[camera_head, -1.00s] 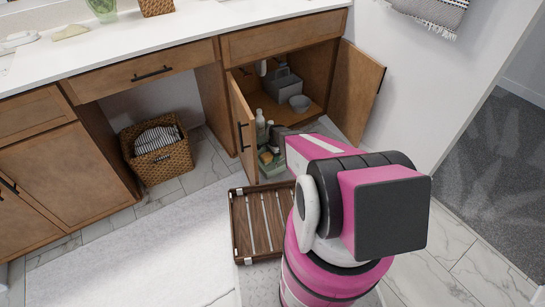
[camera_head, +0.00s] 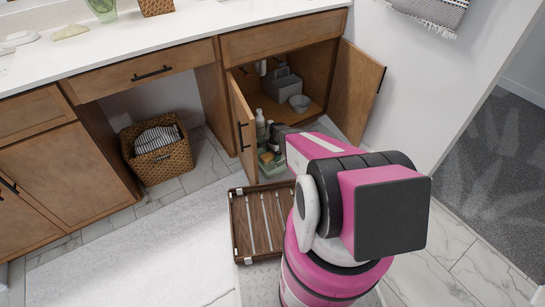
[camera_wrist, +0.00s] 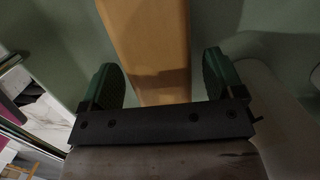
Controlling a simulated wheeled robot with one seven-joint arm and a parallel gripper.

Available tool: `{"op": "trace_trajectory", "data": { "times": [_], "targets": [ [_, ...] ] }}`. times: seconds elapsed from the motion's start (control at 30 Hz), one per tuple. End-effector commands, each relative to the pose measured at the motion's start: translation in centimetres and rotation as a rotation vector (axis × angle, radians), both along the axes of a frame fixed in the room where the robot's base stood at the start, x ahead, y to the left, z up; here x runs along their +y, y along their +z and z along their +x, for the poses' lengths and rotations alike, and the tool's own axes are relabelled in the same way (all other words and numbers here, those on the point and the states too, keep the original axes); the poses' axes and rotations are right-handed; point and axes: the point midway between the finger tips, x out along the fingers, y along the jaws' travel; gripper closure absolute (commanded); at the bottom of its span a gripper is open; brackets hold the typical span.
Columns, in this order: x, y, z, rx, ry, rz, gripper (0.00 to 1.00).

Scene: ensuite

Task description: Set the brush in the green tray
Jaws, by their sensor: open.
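The green tray (camera_head: 273,167) stands low at the front of the open cabinet, with several items in it, partly hidden by the cabinet door and my arm. A tan wooden piece (camera_wrist: 148,35), which looks like the brush, lies on a green surface (camera_wrist: 55,40) in the wrist view. That surface appears to be the tray floor. My gripper (camera_wrist: 161,62) is open, its dark green fingers on either side of the wooden piece with a gap at each side. No bristles show.
Bottles (camera_head: 260,125) stand beside the tray. A grey caddy (camera_head: 285,85) and a bowl (camera_head: 299,103) sit in the cabinet. Its left door (camera_head: 243,130) and right door (camera_head: 356,92) stand open. A slatted wooden rack (camera_head: 240,225) lies on the floor by my base.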

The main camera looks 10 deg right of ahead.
Motion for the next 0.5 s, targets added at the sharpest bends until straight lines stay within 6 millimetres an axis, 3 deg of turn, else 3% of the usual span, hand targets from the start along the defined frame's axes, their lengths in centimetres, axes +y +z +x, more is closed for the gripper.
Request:
{"op": "trace_trajectory", "data": {
  "times": [0.3,0.5],
  "targets": [
    [-0.9,6.5,0.2,-0.001,0.0,-0.001,0.13],
    [-1.3,9.3,0.4,-0.001,0.0,0.0,0.13]
  ]
}}
